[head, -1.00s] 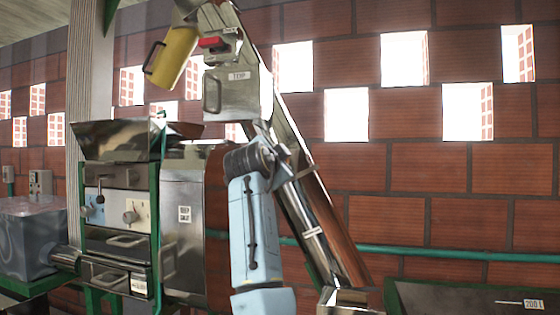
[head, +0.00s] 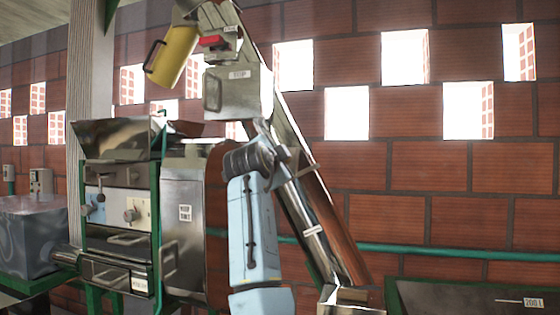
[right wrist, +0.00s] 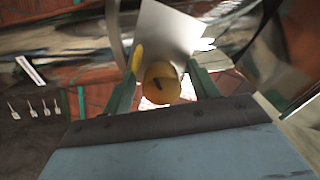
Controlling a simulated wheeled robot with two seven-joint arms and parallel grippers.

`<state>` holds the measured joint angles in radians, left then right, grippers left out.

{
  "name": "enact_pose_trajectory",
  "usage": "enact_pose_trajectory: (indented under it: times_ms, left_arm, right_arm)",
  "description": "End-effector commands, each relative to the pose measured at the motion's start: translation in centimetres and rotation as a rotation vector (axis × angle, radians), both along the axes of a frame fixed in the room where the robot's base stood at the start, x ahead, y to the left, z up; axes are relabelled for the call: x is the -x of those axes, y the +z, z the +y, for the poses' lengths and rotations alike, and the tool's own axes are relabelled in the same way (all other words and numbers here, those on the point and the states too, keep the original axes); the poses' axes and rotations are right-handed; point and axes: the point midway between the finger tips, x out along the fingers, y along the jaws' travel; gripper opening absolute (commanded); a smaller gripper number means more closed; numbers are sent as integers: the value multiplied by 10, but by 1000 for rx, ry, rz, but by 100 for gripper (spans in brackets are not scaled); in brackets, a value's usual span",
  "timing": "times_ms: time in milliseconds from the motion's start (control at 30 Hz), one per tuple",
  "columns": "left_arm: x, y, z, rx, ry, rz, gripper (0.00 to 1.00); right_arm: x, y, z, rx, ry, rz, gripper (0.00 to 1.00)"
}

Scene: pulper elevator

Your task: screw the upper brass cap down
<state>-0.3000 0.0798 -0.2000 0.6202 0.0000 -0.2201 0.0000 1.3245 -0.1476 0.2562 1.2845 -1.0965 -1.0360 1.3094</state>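A round brass-yellow cap (right wrist: 162,83) with a dark mark on its face shows in the right wrist view. It lies between the two green fingers of my right gripper (right wrist: 163,68), which stand apart with a narrow gap on each side of it; contact is not visible. A second, smaller yellow piece (right wrist: 136,58) shows beside the left finger's tip. A pale flat plate (right wrist: 165,30) is behind the cap. In the head view my right arm rises in front of the slanted elevator tube (head: 322,222); its gripper and the caps cannot be made out there. My left gripper is out of view.
A steel machine with a hopper (head: 118,138) stands left of my arm. A labelled steel box (head: 236,92) and a yellow cylinder with a handle (head: 174,55) are above. A green pipe (head: 450,252) runs along the brick wall. A dark trough (head: 440,297) is at lower right.

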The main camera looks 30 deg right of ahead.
Motion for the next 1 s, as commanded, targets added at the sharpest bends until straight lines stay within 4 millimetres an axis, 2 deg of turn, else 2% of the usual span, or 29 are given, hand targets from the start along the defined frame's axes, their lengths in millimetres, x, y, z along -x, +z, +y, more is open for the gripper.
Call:
enact_pose_trajectory:
  times_ms: [233,367,800,1000]
  left_arm:
    - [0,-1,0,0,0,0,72]
    - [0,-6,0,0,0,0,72]
    - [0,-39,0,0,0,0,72]
    - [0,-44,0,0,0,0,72]
  right_arm:
    - [1,2,0,2,-1,-3,59]
    - [8,1,9,2,0,-6,59]
    - [68,-3,78,0,2,-5,59]
    - [85,-2,97,1,0,-2,59]
